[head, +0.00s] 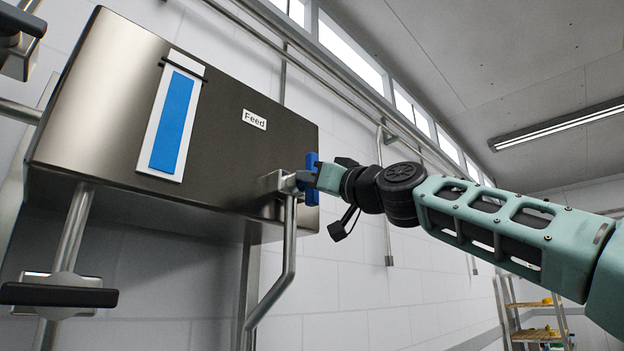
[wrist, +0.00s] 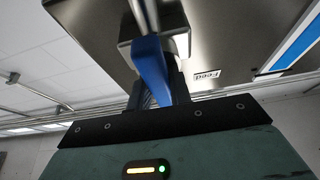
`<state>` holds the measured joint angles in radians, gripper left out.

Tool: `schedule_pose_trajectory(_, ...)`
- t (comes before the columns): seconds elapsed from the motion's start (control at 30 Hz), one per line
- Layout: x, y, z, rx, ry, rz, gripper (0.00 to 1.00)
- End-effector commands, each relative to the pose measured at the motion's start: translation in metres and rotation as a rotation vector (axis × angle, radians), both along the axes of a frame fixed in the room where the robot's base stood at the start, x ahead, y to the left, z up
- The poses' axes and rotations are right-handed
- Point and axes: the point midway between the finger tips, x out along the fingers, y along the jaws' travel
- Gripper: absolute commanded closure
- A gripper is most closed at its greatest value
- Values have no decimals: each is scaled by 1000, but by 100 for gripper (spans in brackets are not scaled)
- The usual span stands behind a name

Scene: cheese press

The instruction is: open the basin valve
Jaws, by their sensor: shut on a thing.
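A blue valve handle (head: 312,196) stands upright on a metal valve body (head: 276,188) at the lower right corner of a steel tank marked "Feed" (head: 240,165). A bent metal pipe (head: 289,245) runs down from this valve. My gripper (head: 317,177) reaches in from the right and is shut on the blue handle. In the wrist view the blue handle (wrist: 150,68) runs between the dark fingers (wrist: 158,92), which partly hide it. No label naming the basin is visible on this valve.
A white strip gauge with a blue column (head: 172,122) is on the tank front. A black-handled valve (head: 58,294) sits on a pipe at lower left, and another dark handle (head: 22,20) is at upper left. Shelves (head: 540,320) stand far right.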

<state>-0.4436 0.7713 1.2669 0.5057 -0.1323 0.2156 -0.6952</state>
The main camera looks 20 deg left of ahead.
Motion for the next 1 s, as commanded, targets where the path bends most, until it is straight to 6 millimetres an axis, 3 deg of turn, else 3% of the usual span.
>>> schedule_pose_trajectory(0.47, 1, 1, -2, -9, -12, -2, 100)
schedule_pose_trajectory(0.5, 1, 1, -2, -9, -12, -2, 69)
schedule_pose_trajectory(0.53, 1, 1, -2, -9, -11, -1, 60)
schedule_pose_trajectory(1.0, -2, -7, -7, -6, -13, -2, 58)
